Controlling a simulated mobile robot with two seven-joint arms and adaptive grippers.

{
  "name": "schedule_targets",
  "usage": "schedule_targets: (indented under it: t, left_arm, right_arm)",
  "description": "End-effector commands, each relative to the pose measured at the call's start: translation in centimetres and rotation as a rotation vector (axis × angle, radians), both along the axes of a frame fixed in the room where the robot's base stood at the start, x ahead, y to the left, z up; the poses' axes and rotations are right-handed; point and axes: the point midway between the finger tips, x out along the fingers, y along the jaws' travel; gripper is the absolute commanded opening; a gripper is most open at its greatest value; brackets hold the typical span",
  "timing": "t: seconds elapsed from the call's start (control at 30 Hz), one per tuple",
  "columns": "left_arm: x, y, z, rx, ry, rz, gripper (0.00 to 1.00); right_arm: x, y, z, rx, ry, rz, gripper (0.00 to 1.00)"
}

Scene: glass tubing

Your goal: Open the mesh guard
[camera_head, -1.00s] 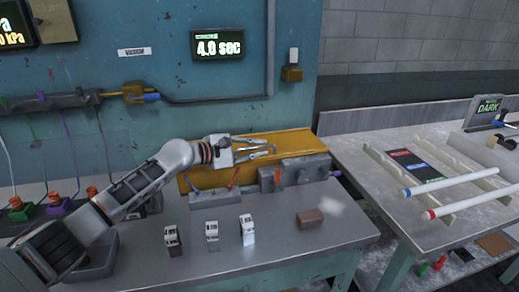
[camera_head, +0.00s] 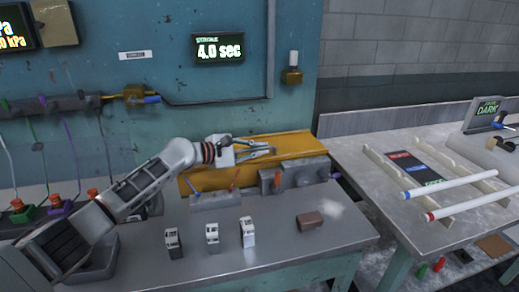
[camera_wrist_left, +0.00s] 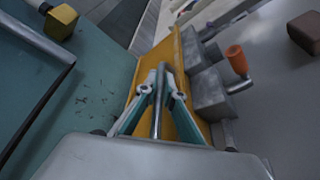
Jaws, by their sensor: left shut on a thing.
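A long yellow panel (camera_head: 300,143), which seems to be the mesh guard, lies behind the grey blocks at the back of the workbench. No mesh can be made out on it. It also shows in the left wrist view (camera_wrist_left: 170,48). My left gripper (camera_head: 272,149) reaches over the panel from the left. In the left wrist view my left gripper (camera_wrist_left: 160,80) is shut on a thin grey metal bar (camera_wrist_left: 158,112) that runs between its fingers along the panel. How the bar joins the panel is hidden. My right gripper is in no view.
A second table (camera_head: 400,215) with glass tubes stands at the right.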

Motion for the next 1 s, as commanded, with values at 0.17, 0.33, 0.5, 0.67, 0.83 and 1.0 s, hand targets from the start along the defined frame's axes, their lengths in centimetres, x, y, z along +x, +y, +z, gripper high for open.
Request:
schedule_targets:
  t: [0.17, 0.33, 0.5, 0.67, 0.83, 1.0]
  left_arm:
    - [0.4, 0.1, 1.6, -0.019, 0.041, 0.002, 0.00]
    - [0.9, 0.2, 3.3, -0.034, 0.073, 0.003, 0.00]
    - [2.0, 0.5, 5.4, -0.033, 0.071, 0.003, 0.00]
    - [2.9, 0.9, 6.5, -0.033, 0.073, 0.004, 0.00]
    - [3.7, 1.1, 7.5, -0.036, 0.088, 0.004, 0.00]
    - [4.2, 1.4, 8.0, -0.053, 0.144, 0.004, 0.00]
  right_arm:
    - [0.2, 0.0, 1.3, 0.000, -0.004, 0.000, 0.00]
    - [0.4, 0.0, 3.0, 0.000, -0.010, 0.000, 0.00]
    - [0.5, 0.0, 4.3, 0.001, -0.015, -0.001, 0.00]
    - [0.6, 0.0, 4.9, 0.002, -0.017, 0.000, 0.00]
    - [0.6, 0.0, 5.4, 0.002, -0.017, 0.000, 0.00]
    - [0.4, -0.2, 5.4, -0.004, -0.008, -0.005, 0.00]
